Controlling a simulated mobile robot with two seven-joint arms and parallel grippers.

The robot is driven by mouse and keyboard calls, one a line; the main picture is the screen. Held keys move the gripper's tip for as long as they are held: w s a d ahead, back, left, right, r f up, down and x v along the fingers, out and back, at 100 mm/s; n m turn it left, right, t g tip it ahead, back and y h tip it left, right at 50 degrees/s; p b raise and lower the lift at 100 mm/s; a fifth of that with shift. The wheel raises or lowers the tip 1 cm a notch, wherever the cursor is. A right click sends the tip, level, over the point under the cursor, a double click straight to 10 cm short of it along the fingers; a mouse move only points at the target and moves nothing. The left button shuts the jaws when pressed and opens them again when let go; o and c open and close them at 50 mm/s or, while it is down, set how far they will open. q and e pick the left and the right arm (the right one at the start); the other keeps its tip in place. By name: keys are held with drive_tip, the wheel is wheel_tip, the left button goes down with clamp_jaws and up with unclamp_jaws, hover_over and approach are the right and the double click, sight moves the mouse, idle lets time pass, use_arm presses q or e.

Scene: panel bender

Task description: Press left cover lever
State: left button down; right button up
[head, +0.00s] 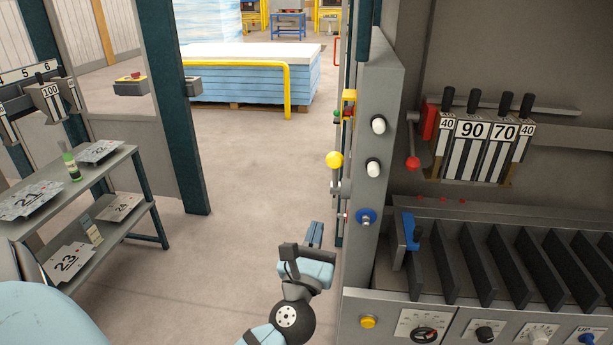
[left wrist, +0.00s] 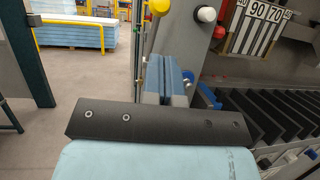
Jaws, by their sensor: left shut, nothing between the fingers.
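My left gripper (head: 315,233) is shut and empty, in front of the machine's left side post (head: 376,185), with its fingers pointing forward. Two ball-ended levers are in view, and I cannot tell which is the cover lever. A yellow ball lever (head: 334,159) is on the post's left edge, above and beyond the gripper. It shows at the top of the wrist view (left wrist: 159,7). A red ball lever (head: 412,162) hangs right of the post, beside the numbered tools. My right gripper is out of view.
White knobs (head: 378,125) and a blue round knob (head: 366,216) sit on the post. Grey slotted dividers (head: 480,260) and a control panel are at the right. A shelf (head: 85,205) with plates stands left. The floor (head: 240,215) between is clear.

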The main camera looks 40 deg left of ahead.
use_arm(q)
drive_tip(key=shift+d, duration=0.1)
drive_tip(key=shift+w+r, duration=0.1)
drive_tip(key=p, duration=0.4)
approach(334, 166)
drive_tip(key=x, duration=0.6)
drive_tip(key=shift+w+r, duration=0.1)
drive_tip(key=shift+r, duration=0.05)
drive_tip(key=shift+w+a+r+p, duration=0.15)
drive_tip(key=shift+w+a+p, duration=0.2)
drive_tip(key=shift+w, duration=0.2)
